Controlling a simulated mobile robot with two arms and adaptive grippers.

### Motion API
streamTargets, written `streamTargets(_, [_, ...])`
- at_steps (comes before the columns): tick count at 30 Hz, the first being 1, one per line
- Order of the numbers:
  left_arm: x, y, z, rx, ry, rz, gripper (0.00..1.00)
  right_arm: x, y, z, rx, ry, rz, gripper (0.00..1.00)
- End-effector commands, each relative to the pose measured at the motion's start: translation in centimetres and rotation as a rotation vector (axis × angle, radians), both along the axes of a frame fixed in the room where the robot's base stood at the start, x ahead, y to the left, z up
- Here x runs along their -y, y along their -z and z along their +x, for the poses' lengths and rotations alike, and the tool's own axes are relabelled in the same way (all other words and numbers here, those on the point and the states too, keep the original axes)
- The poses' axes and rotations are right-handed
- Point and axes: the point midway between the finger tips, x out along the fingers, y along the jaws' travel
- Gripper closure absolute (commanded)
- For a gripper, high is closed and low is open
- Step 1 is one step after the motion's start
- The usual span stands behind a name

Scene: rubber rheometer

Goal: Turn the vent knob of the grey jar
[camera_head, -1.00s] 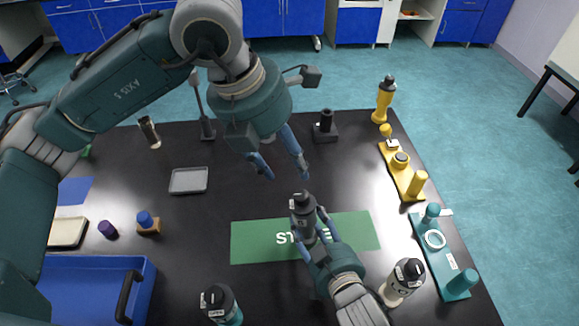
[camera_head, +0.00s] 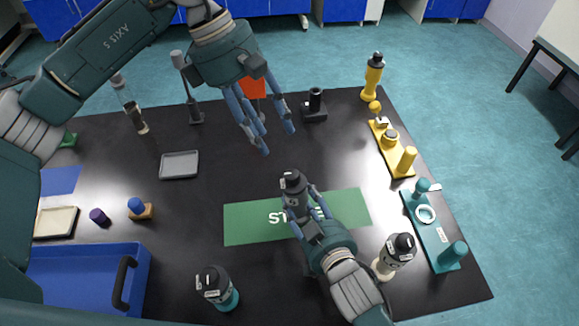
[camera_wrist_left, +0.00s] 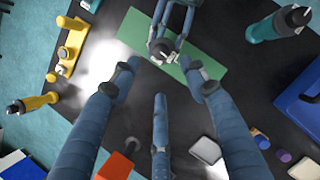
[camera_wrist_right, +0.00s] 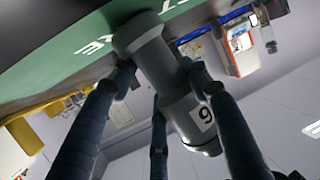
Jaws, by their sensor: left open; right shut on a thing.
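The grey jar (camera_head: 297,203) is a slim grey cylinder with a darker top that carries a white label. It is upright over the green mat (camera_head: 246,222). Its dark top with the vent knob (camera_head: 292,180) shows too small to read the knob's position. My right gripper (camera_head: 300,206) is shut around the jar's body from the front; its fingers also flank the jar in the right wrist view (camera_wrist_right: 158,66). My left gripper (camera_head: 272,138) is open and empty, beyond and above the jar, apart from it. The jar's top faces it in the left wrist view (camera_wrist_left: 160,48).
A yellow stand (camera_head: 393,148) and a teal stand (camera_head: 433,235) line the right edge. A teal bottle (camera_head: 222,295) and a white bottle (camera_head: 385,266) stand in front. A blue tray (camera_head: 60,272), a grey dish (camera_head: 179,165) and a black holder (camera_head: 314,110) stand around the mat.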

Motion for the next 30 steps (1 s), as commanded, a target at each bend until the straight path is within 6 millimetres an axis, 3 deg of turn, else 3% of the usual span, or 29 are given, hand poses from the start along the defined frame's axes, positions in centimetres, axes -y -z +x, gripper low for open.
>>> streamTargets(15, [3.4, 8.7, -1.2, -0.004, 0.002, 0.001, 0.55, 0.0, -0.1, 0.0, 0.002, 0.0, 0.001, 0.84])
streamTargets(21, [4.1, 10.2, -1.3, -0.002, 0.001, 0.001, 0.55, 0.0, -0.1, 0.0, 0.002, 0.0, 0.001, 0.84])
streamTargets(30, [4.2, 10.5, -1.3, -0.001, 0.0, 0.0, 0.55, 0.0, -0.1, 0.0, 0.002, 0.0, 0.001, 0.84])
